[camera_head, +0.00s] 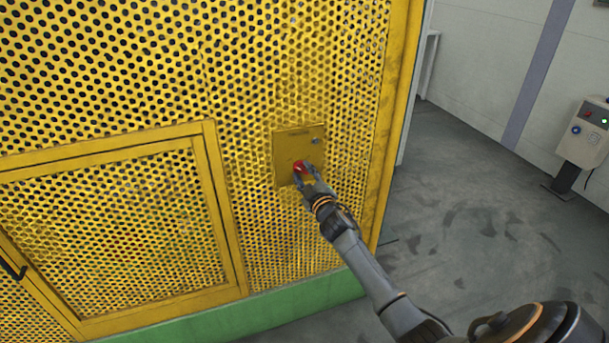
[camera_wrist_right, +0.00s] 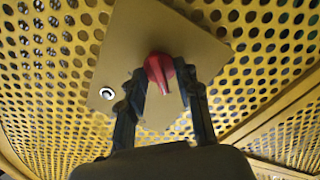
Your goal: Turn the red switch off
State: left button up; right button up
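The red switch (camera_head: 300,167) sits on a yellow square plate (camera_head: 287,146) fixed to the perforated yellow panel. In the right wrist view the red switch (camera_wrist_right: 160,70) is a round knob with a handle part pointing down toward the gripper. My right gripper (camera_head: 305,174) is at the switch. In the wrist view its two fingers (camera_wrist_right: 161,84) stand apart on either side of the red knob; whether they touch it I cannot tell. A small silvery round part (camera_wrist_right: 107,93) is on the same plate. My left gripper is not in view.
The perforated yellow panel (camera_head: 120,60) fills the left, with a framed door (camera_head: 226,215) and a dark handle (camera_head: 12,268). A green base (camera_head: 250,318) runs below. A control box (camera_head: 587,130) stands at the far right. Grey floor (camera_head: 470,220) is open between.

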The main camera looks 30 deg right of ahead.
jog(key=v, duration=1.2)
jog(key=s+a+f+m+g+y, duration=0.1)
jog(key=s+a+f+g, duration=0.2)
jog(key=f, duration=0.9)
jog(key=s+a+f+g+y, duration=0.1)
jog(key=s+f+g, duration=0.1)
jog(key=s+f, duration=0.65)
jog(key=s+a+f+m+g+y, duration=0.1)
jog(key=a+f+g, duration=0.15)
jog(key=f, duration=1.15)
jog(key=s+a+f+g, duration=0.3)
jog(key=s+f, duration=0.3)
jog(key=s, duration=0.6)
jog(key=s+a+f+m+g+y, duration=0.1)
jog(key=s+a+f+g, duration=0.2)
jog(key=s+f, duration=0.4)
jog(key=s+a+f+m+g+p, duration=0.1)
jog(key=s+a+f+g, duration=0.2)
jog(key=s, duration=1.4)
notch_tip(320, 180, down, 4)
jog(key=shift+s+a+f, duration=0.1)
jog(key=shift+s+a, duration=0.15)
jog(key=shift+a, duration=0.15)
